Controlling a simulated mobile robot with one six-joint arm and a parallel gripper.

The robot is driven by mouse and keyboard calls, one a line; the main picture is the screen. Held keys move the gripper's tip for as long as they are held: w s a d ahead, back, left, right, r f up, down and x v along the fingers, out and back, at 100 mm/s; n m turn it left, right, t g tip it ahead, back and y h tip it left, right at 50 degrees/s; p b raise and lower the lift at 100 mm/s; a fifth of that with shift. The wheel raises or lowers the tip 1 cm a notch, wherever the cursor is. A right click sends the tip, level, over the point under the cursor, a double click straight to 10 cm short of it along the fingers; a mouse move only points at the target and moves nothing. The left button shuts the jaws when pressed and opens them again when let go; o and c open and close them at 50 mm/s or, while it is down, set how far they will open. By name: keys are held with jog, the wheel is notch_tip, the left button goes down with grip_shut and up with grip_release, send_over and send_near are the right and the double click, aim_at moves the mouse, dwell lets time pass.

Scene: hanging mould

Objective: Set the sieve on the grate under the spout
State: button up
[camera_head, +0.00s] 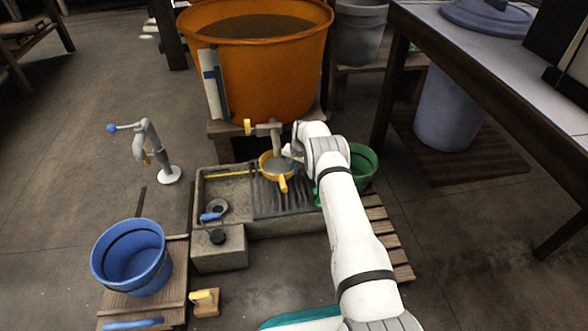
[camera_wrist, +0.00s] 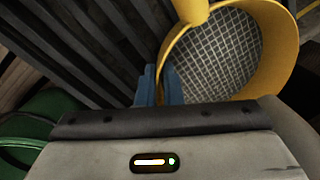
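The yellow sieve (camera_head: 276,166) with grey mesh is below the spout (camera_head: 276,138) of the orange tub, over the back part of the dark slatted grate (camera_head: 285,203). Its handle points toward the front. Whether it touches the grate or hangs just above it, I cannot tell. My gripper (camera_head: 290,152) is at the sieve's right side. In the wrist view, the two blue fingertips (camera_wrist: 159,85) are close together with the rim of the sieve (camera_wrist: 282,52) between them, one finger inside the rim and one outside. The grate slats (camera_wrist: 75,45) show at the left.
The orange tub (camera_head: 255,75) stands behind the stone trough (camera_head: 222,182). A green bucket (camera_head: 362,163) is close to the right of my gripper. A blue bucket (camera_head: 131,257) stands front left, and a hand pump (camera_head: 154,152) at left. A table (camera_head: 470,60) is at right.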

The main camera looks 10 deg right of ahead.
jog(key=o, duration=0.3)
jog(key=shift+o, duration=0.2)
jog(key=s+d+r+n+p, duration=0.1)
jog(key=s+r+p, duration=0.2)
jog(key=r, duration=1.1)
jog(key=s+r+p, duration=0.2)
jog(key=s+r, duration=0.2)
jog(key=r, duration=1)
jog(key=s+r+n+h, duration=0.1)
jog(key=s+r+n, duration=0.1)
jog(key=s+r, duration=1)
jog(key=s+r+n, duration=0.1)
jog(key=s+r, duration=0.1)
jog(key=s, duration=1.3)
jog(key=s+a+r+n, duration=0.1)
jog(key=s+r+n, duration=0.1)
jog(key=s, duration=1.3)
jog(key=shift+s+r+h, duration=0.3)
jog(key=shift+s+h, duration=0.05)
jog(key=shift+h, duration=0.05)
